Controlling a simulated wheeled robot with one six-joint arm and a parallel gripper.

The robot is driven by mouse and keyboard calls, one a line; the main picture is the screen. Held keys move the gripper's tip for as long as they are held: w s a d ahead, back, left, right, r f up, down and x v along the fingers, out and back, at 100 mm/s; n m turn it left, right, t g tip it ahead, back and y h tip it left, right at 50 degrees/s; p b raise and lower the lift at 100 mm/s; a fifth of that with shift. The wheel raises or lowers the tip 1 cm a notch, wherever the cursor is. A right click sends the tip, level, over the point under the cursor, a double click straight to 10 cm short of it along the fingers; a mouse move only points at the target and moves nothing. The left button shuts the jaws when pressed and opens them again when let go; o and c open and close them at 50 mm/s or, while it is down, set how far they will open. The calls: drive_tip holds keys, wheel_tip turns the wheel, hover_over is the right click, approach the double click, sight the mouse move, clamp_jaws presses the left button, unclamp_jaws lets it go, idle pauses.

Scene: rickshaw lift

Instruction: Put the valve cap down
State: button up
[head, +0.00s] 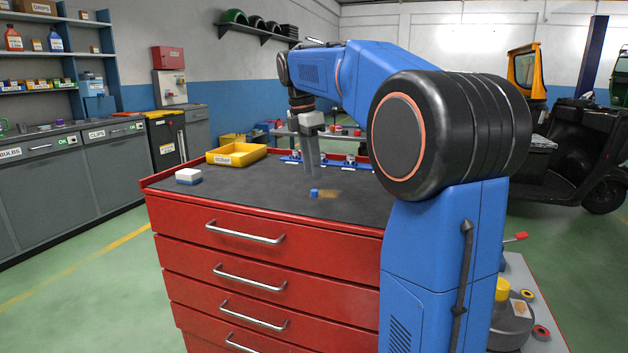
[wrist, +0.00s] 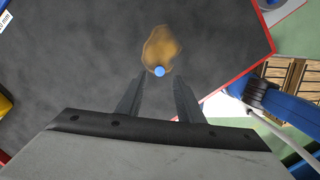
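The valve cap looks like a small blue cylinder (head: 314,193) on the dark top of the red tool cabinet (head: 265,222). It touches or overlaps the edge of a brown stain (head: 328,195). In the wrist view the blue cap (wrist: 159,71) is a round dot at the stain's lower end, just beyond my fingertips. My gripper (head: 312,176) points down over the cabinet top, above and slightly behind the cap. In the wrist view my gripper (wrist: 159,80) has its two fingers apart, with nothing between them.
A yellow tray (head: 237,155) stands at the back left of the cabinet top, and a small white and blue box (head: 188,176) at the left. A blue rack (head: 290,161) with small items is at the back edge. The mat around the cap is clear.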

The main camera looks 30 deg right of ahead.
wheel_tip(320, 180, up, 6)
drive_tip(key=s+a+f+m+t, duration=0.1)
drive_tip(key=s+a+f+m, duration=0.35)
drive_tip(key=s, duration=0.35)
drive_tip(key=s+a+f+m+t, duration=0.2)
drive_tip(key=s+a+f+m, duration=0.1)
drive_tip(key=s+a+f, duration=0.3)
drive_tip(key=s+a+f+m+t+y, duration=0.1)
drive_tip(key=s+a+f+m, duration=0.3)
drive_tip(key=s+f+m, duration=0.5)
drive_tip(key=s+f+t, duration=0.1)
drive_tip(key=s+f, duration=0.6)
drive_tip(key=f, duration=0.3)
drive_tip(key=shift+s+y, duration=0.3)
drive_tip(key=shift+y, duration=0.1)
drive_tip(key=shift+o, duration=0.5)
drive_tip(key=shift+a, duration=0.1)
